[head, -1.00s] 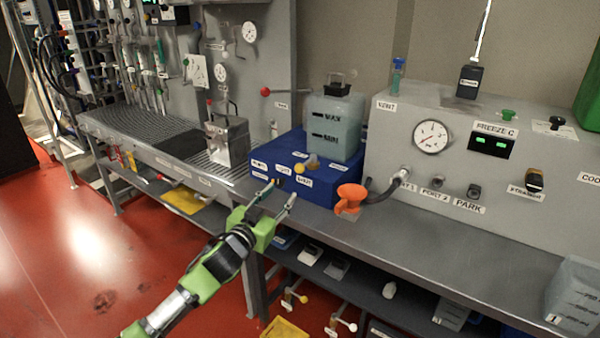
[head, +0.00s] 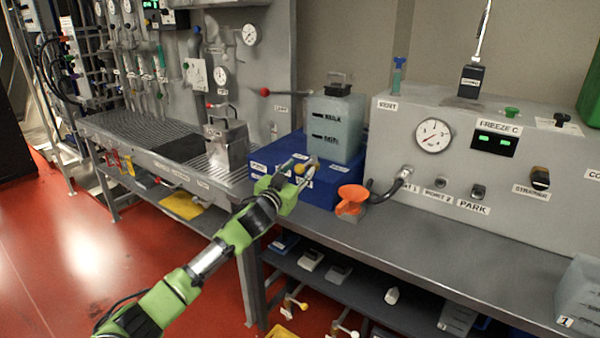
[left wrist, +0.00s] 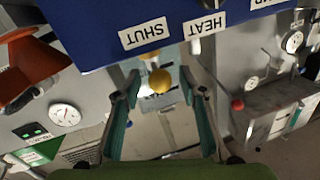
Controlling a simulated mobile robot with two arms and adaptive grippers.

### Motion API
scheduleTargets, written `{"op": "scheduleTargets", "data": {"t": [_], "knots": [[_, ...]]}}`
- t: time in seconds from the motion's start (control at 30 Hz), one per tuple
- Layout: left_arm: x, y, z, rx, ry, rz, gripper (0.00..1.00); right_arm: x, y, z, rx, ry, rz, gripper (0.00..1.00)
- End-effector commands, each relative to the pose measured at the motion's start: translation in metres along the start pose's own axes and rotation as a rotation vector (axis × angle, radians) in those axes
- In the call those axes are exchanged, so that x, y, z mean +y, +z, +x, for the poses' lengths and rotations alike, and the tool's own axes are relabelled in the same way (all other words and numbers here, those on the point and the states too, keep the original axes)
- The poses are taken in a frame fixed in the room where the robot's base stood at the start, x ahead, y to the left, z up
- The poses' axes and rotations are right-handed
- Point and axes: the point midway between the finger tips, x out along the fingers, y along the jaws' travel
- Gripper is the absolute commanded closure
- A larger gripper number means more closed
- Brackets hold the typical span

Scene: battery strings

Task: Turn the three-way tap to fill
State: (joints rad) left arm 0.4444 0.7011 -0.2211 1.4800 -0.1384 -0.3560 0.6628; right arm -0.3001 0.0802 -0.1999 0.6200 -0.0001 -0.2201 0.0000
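The tap shows as a yellow knob (head: 300,170) at the front of a blue box (head: 325,190), below a grey tank (head: 335,125). In the left wrist view the yellow knob (left wrist: 160,80) lies between the tips of my left gripper (left wrist: 160,90), with a gap on both sides. My left gripper (head: 301,163) is open and empty, its fingers reaching up to the knob. Upside-down labels reading SHUT (left wrist: 143,33) and HEAT (left wrist: 204,25) are on the box beside it. The tap's pointing direction is hard to tell. My right gripper is not in view.
An orange funnel-like piece (head: 352,199) stands on the bench just right of the blue box. A grey metal container (head: 226,142) stands to the left. A lower shelf holds small items.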

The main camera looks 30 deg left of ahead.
Motion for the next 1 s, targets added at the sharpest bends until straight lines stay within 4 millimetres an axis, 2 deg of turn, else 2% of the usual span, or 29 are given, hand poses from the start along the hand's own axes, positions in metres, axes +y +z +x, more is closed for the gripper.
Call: {"op": "scheduleTargets", "data": {"t": [0.2, 0.47, 0.5, 0.63, 1.0], "knots": [[-0.0003, -0.0002, 0.0122, 0.0, -0.001, 0.0, 0.62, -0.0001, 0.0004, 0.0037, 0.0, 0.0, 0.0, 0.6], [-0.0001, -0.0004, 0.0131, 0.0, 0.0, 0.001, 0.62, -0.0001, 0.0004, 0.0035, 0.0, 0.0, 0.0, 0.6], [-0.0001, -0.0004, 0.0131, 0.0, 0.0, 0.001, 0.65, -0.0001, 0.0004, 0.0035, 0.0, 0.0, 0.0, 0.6], [-0.0001, -0.0003, 0.013, 0.0, 0.0, 0.001, 0.98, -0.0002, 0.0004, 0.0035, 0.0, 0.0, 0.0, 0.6], [-0.001, -0.0023, 0.0079, 0.004, 0.02, 0.003, 1.0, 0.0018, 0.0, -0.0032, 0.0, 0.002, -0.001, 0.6]]}}
